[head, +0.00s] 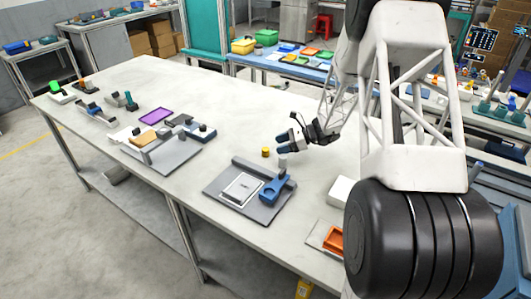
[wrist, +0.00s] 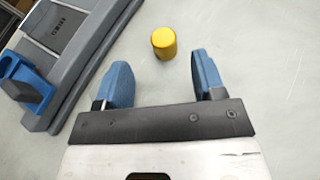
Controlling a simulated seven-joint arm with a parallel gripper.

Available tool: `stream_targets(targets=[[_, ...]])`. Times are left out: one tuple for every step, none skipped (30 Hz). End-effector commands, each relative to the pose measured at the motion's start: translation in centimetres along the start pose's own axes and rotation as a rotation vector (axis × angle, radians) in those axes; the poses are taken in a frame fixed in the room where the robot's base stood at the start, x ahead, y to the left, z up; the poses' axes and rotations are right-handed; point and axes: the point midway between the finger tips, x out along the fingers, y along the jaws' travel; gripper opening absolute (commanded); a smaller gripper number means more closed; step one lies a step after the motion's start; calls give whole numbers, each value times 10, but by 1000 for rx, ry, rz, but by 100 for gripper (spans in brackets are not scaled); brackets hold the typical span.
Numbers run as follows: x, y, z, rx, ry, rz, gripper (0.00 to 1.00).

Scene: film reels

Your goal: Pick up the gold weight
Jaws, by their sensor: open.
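The gold weight (wrist: 164,43) is a small yellow cylinder standing on the pale tabletop. In the head view the gold weight (head: 266,152) stands left of my gripper (head: 288,139). My gripper also shows in the wrist view (wrist: 162,72), with its two blue fingers apart and nothing between them. It appears to be above the table; its exact height is hard to tell.
A grey base with a white-framed plate (head: 243,188) and a blue part (head: 277,187) is close in front of the weight. A white box (head: 340,190) and orange tray (head: 332,240) lie to the right. Table around the weight (head: 225,150) is clear on the left.

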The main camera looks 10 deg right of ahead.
Motion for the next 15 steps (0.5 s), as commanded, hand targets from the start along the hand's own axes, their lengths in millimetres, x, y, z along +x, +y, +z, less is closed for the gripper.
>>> stream_targets(targets=[[0,0,0,0,0,0,63],[0,0,0,0,0,0,63],[1,0,0,0,0,0,63],[2,0,0,0,0,0,63],[4,0,0,0,0,0,63],[6,-1,0,0,0,0,63],[9,-1,0,0,0,0,63],[11,-1,0,0,0,1,63],[15,-2,0,0,1,1,63],[19,-2,0,0,1,1,63],[22,-3,0,-1,1,2,63],[27,-3,1,-1,1,2,63],[31,-4,1,-1,1,1,63],[34,-4,1,-1,0,1,63],[38,-4,1,0,0,1,63]])
